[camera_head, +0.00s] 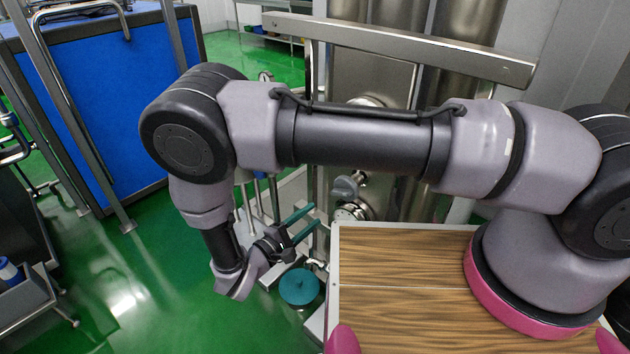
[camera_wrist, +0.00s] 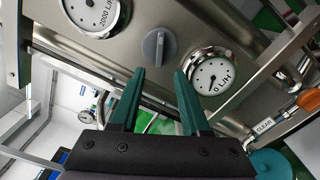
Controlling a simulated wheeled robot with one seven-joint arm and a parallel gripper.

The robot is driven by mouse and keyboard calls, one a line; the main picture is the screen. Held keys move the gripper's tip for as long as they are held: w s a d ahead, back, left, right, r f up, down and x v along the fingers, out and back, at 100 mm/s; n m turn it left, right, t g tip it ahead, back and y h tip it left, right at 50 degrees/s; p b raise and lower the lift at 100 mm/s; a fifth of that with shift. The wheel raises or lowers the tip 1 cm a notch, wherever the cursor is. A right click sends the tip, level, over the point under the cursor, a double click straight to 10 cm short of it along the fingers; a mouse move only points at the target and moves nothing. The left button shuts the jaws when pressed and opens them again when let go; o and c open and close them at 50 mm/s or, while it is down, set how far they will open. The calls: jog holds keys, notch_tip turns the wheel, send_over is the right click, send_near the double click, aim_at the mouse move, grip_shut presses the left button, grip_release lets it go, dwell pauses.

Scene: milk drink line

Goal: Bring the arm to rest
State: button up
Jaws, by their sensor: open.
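My gripper (camera_head: 304,225) is at the end of my arm, which reaches across the head view and bends down at the left. Its two teal fingers stand apart with nothing between them. In the wrist view my gripper (camera_wrist: 164,75) points at a metal panel (camera_wrist: 135,48) with a gap in front of the fingertips. The panel carries a grey knob (camera_wrist: 153,47) between two round dials, one at the upper left (camera_wrist: 95,12) and one at the right (camera_wrist: 210,76). The fingers touch none of these as far as I can see.
A teal round object (camera_head: 299,286) is below my gripper. Metal tanks (camera_head: 375,60) and a rail (camera_head: 400,48) stand behind my arm. A blue panel (camera_head: 95,110) is at the left. The green floor (camera_head: 150,290) is open at the lower left. A clear-labelled pipe (camera_wrist: 264,126) is at the right.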

jog(key=w+d+r+m+g+y, duration=0.1)
jog(key=w+d+r+m+g, duration=0.3)
jog(key=r, duration=0.5)
jog(key=w+d+r+m+g+y, duration=0.1)
jog(key=d+r+m+g, duration=0.4)
jog(key=r, duration=0.5)
jog(key=w+d+r+m+g+y, duration=0.1)
jog(key=w+d+r+m+g, duration=0.15)
jog(key=d+r+g, duration=0.5)
jog(key=s+d+r+m+t+y, duration=0.1)
jog(key=d+r+y, duration=0.1)
jog(key=r, duration=0.2)
jog(key=d+r+m+t+y, duration=0.1)
jog(key=d+r+y, duration=0.1)
jog(key=r, duration=0.3)
jog(key=s+d+r+m+t+y, duration=0.1)
jog(key=d+r+m+y, duration=0.1)
jog(key=d+r+y, duration=0.1)
jog(key=shift+s+d+r, duration=0.15)
jog(key=shift+s+r, duration=0.05)
jog(key=shift+r, duration=0.25)
jog(key=shift+s+d+r, duration=0.1)
jog(key=shift+s+r, duration=0.05)
jog(key=shift+r, duration=0.25)
jog(key=s+d+r+m+t+y, duration=0.3)
jog(key=s+d+r+t, duration=0.3)
jog(key=r, duration=0.3)
jog(key=shift+s+d+r+m, duration=0.15)
jog(key=shift+s+r+m, duration=0.15)
jog(key=shift+s+m, duration=0.3)
